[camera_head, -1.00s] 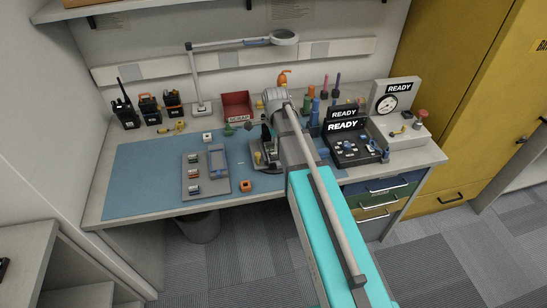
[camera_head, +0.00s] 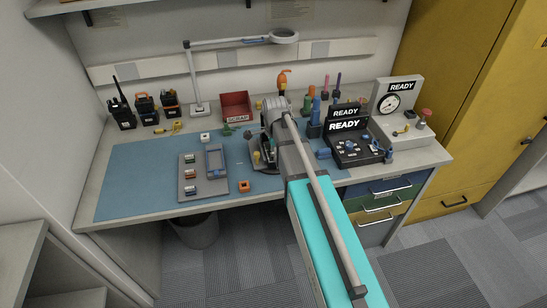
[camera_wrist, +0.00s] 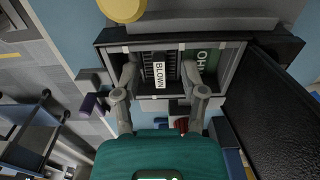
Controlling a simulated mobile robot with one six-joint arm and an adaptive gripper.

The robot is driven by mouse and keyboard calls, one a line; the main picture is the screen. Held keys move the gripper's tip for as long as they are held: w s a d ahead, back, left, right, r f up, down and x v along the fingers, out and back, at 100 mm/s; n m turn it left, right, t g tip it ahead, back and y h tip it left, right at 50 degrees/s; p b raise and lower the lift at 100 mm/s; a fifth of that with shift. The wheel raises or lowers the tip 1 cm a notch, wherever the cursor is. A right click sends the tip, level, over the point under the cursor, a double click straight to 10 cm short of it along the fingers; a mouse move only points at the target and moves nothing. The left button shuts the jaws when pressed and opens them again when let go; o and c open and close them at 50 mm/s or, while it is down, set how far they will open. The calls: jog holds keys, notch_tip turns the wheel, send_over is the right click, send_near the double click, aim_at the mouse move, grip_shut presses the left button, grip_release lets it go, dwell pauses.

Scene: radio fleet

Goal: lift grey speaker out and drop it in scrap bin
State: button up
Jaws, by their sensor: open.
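The speaker (camera_wrist: 146,62) shows in the wrist view as a dark ribbed part with a white BLOWN label, inside an open grey case (camera_wrist: 112,48). My gripper (camera_wrist: 160,76) is open, with one finger on each side of the speaker. I cannot tell whether the fingers touch it. In the head view my arm and gripper hide most of the case, and the speaker cannot be made out. The red scrap bin (camera_head: 236,103), labelled SCRAP, stands behind the case, left of my arm.
A green board (camera_wrist: 207,62) sits right of the speaker in the case. A black panel (camera_wrist: 285,105) stands at the right. A grey tray (camera_head: 190,160) lies on the blue mat (camera_head: 135,180). A black READY console (camera_head: 355,150) stands right of my arm. The mat's left part is clear.

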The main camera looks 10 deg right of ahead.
dwell(0.3)
grip_shut()
dwell(0.5)
notch_tip(320, 180, up, 3)
jog(key=p, duration=0.2)
jog(key=shift+f+p, duration=0.2)
jog(key=shift+p, duration=0.15)
jog(key=s+r+p, duration=0.1)
jog(key=r+p, duration=0.1)
jog(key=s+r+p, duration=0.4)
jog(key=shift+r, duration=0.3)
jog(key=s+r+p, duration=0.3)
jog(key=s+p, duration=0.1)
jog(key=s, duration=0.5)
jog(key=shift+r, duration=0.4)
jog(key=shift+r, duration=0.1)
